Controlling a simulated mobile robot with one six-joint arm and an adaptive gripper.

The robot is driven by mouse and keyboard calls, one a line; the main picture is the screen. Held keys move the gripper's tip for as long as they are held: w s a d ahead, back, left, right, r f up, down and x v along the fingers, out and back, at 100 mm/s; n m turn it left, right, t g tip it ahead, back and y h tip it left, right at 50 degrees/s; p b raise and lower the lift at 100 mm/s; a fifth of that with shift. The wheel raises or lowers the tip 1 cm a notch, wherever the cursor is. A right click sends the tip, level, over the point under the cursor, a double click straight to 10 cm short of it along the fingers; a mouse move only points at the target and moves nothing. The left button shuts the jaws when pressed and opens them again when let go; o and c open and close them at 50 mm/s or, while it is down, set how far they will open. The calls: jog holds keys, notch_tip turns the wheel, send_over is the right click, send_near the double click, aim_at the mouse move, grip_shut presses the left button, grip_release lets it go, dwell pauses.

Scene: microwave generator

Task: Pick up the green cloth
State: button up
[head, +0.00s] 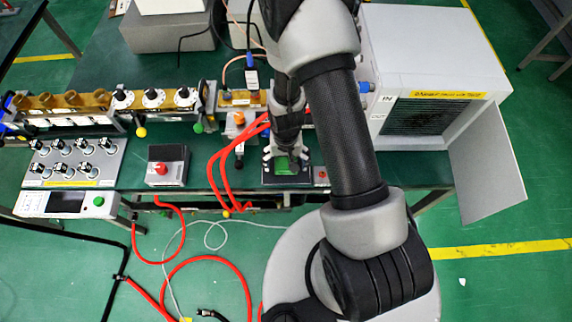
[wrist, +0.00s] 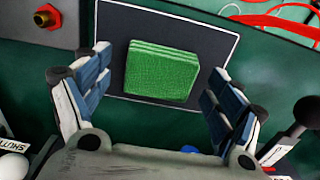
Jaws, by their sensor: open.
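The green cloth (wrist: 162,72) is a thick folded block lying on a black rectangular pad with a pale border (wrist: 215,40) in the wrist view. In the head view the cloth (head: 283,166) shows as a small green patch at the table's front edge, partly hidden by my gripper. My gripper (wrist: 157,88) is open, with one blue-padded finger to each side of the cloth and gaps between. It is empty. In the head view my gripper (head: 284,156) is over the pad; its height above the cloth is hard to tell.
A red-button box (head: 167,166) and a panel of switches (head: 75,162) stand to the left. Red hoses (head: 222,160) run close to the pad's left. A white cabinet (head: 435,70) with an open door (head: 488,165) is at the right. A black-knobbed lever (wrist: 308,112) is near the right finger.

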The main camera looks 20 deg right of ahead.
aim_at(286, 163)
jog(key=shift+c, duration=0.2)
jog(key=c, duration=0.8)
jog(key=shift+r, duration=0.15)
jog(key=shift+c, duration=0.2)
notch_tip(286, 163, up, 20)
jog(key=p, duration=0.5)
